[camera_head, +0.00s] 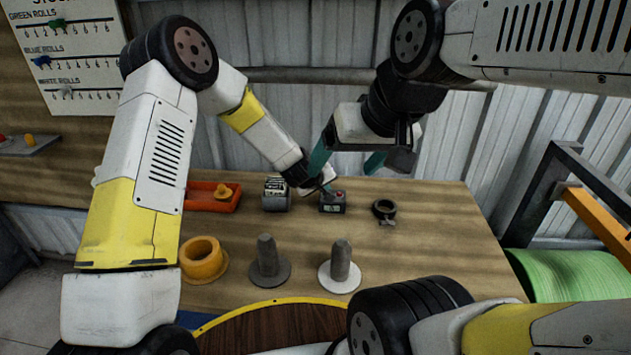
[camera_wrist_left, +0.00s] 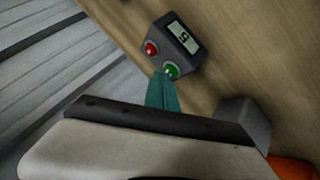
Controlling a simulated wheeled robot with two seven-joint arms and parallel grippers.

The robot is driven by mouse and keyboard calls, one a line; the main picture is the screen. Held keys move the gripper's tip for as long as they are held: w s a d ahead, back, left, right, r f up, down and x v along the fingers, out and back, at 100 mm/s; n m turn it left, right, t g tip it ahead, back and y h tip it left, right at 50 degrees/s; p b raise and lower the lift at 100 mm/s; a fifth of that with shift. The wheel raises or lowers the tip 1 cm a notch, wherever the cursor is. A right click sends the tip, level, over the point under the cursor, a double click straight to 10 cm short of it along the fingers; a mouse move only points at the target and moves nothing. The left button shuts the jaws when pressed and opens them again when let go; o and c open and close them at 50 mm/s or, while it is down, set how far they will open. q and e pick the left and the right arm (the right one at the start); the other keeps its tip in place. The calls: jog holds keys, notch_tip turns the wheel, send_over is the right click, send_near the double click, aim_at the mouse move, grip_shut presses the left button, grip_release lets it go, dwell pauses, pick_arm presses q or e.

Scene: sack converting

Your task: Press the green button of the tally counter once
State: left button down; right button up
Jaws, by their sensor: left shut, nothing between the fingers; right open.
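The tally counter (camera_head: 333,207) is a small dark grey box on the wooden table. In the left wrist view the counter (camera_wrist_left: 187,50) shows a red button (camera_wrist_left: 151,48), a green button (camera_wrist_left: 171,70) and a display (camera_wrist_left: 183,37) with one digit that looks like 5. My left gripper (camera_head: 326,188) is shut and empty, its teal fingertips (camera_wrist_left: 164,93) right at the green button's edge. I cannot tell whether they touch it. In the head view the green button is hidden by the gripper. My right gripper (camera_head: 348,163) is open and empty, above and behind the counter.
A grey device (camera_head: 276,202) and a red tray (camera_head: 200,204) stand left of the counter; a black ring clamp (camera_head: 385,209) lies right. In front are a yellow ring (camera_head: 203,265), a dark peg (camera_head: 267,262) and a lighter-based peg (camera_head: 341,265). The table's right side is clear.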

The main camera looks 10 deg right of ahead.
pick_arm(q)
jog(key=shift+f, duration=0.25)
jog(key=shift+r, duration=0.1)
dwell(0.4)
jog(key=shift+r, duration=0.75)
jog(key=shift+r, duration=2.5)
